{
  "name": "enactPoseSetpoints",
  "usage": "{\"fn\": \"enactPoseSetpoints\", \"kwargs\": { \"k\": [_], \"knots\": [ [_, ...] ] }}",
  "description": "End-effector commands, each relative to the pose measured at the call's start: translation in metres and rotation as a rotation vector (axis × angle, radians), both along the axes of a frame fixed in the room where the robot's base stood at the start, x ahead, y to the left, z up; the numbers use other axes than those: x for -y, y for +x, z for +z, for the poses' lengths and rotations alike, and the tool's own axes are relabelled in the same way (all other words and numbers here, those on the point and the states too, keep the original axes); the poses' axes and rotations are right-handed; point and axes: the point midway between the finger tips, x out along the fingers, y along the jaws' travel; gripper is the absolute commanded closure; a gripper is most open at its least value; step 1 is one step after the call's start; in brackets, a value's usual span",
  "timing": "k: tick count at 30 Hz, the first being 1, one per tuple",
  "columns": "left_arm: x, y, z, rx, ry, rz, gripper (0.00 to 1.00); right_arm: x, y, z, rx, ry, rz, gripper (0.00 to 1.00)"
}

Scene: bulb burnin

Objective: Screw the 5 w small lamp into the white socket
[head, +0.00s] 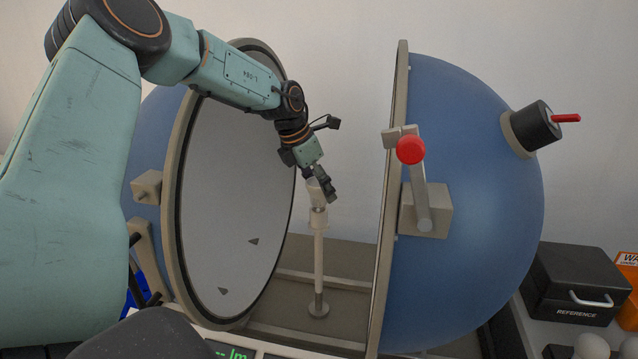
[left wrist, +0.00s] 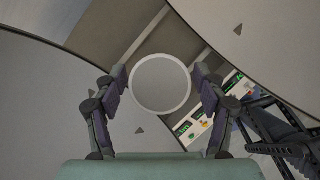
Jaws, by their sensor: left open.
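The pale lamp (head: 314,190) stands at the top of the white socket (head: 319,217), which sits on a thin upright post between two halves of a large sphere. Whether its thread is seated in the socket cannot be told. My left gripper (head: 323,188) is at the lamp, pointing down, and partly hides it. In the left wrist view a round grey face with a light rim, apparently the lamp's top (left wrist: 160,84), lies between the open fingers of the left gripper (left wrist: 160,82), with narrow gaps at both sides. My right gripper is not in view.
The left sphere half (head: 225,200) and the blue right half (head: 465,200) stand open around the post. A red-knobbed lever (head: 411,150) is on the right half. A black REFERENCE case (head: 578,283) and pale bulbs (head: 591,346) are at lower right.

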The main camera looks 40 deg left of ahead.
Motion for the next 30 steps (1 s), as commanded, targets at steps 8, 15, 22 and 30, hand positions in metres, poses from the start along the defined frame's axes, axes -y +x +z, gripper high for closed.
{"fn": "enactPoseSetpoints", "kwargs": {
  "k": [8,15,22,30],
  "knots": [
    [0.0,0.0,0.002,0.001,0.002,0.191,0.29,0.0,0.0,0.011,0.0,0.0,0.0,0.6],
    [0.0,0.0,0.001,-0.001,0.002,0.349,0.29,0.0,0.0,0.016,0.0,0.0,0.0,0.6],
    [0.0,0.0,0.0,0.002,0.002,0.504,0.29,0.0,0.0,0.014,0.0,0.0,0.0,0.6],
    [0.0,0.0,-0.001,0.002,0.004,0.706,0.29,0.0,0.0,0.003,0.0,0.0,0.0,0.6]
  ]
}}
